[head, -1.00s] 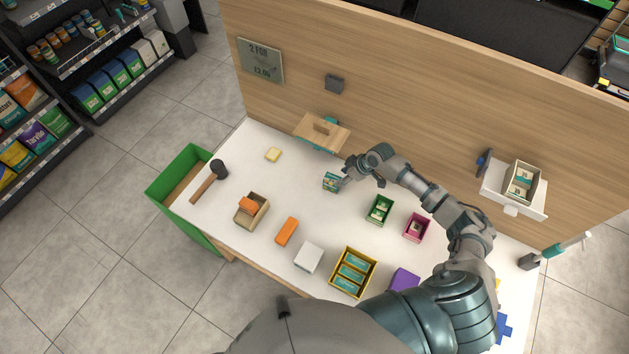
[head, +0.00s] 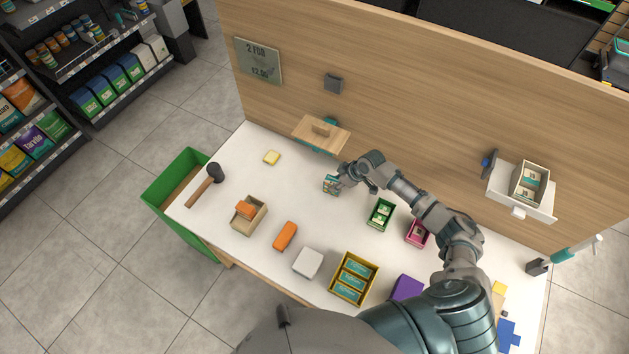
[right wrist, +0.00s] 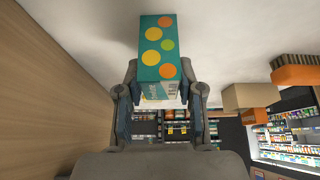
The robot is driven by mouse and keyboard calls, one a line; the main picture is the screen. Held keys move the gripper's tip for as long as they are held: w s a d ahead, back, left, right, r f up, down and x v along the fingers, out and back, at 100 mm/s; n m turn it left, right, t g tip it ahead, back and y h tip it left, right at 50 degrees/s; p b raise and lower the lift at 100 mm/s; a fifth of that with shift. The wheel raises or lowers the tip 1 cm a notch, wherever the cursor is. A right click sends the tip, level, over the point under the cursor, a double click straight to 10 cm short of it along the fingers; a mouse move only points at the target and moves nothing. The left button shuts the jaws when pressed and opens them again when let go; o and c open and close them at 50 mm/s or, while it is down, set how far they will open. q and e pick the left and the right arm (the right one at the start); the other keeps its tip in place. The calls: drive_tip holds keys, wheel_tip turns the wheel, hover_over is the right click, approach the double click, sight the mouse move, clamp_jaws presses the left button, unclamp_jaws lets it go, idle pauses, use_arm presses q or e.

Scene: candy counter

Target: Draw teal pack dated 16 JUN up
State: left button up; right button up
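A small teal pack (head: 331,184) is at the fingertips of my right gripper (head: 341,178), over the far middle of the white counter. In the right wrist view the teal pack (right wrist: 160,50) has yellow, orange and green dots. It sits between the two fingers of the right gripper (right wrist: 160,80), its near printed end closest to the palm. The fingers flank it closely on both sides; I cannot tell if both press on it. Its date is too small to read. My left gripper is not in view.
A yellow tray (head: 373,287) holds several teal packs. A green box (head: 370,222) and a pink box (head: 412,243) hold small packs. A mallet (head: 203,188), an orange block (head: 285,236) and a white block (head: 308,262) lie on the counter. A wooden panel (head: 420,90) stands behind.

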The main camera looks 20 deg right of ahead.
drive_tip(key=shift+s, duration=0.1)
drive_tip(key=shift+a+r+p, duration=0.35)
drive_tip(key=shift+r+p, duration=0.75)
drive_tip(key=shift+r, duration=0.1)
drive_tip(key=shift+d+r+p, duration=0.3)
drive_tip(key=shift+r+p, duration=0.55)
drive_tip(key=shift+p, duration=0.05)
drive_tip(key=shift+a+r+p, duration=0.15)
drive_tip(key=shift+r+p, duration=0.3)
drive_tip(key=shift+r, duration=0.05)
drive_tip(key=shift+a+r+p, duration=0.15)
drive_tip(key=shift+r+p, duration=0.25)
drive_tip(key=shift+r, duration=0.1)
drive_tip(key=shift+d+r+p, duration=0.2)
drive_tip(key=shift+r+p, duration=0.95)
drive_tip(key=shift+a, duration=0.15)
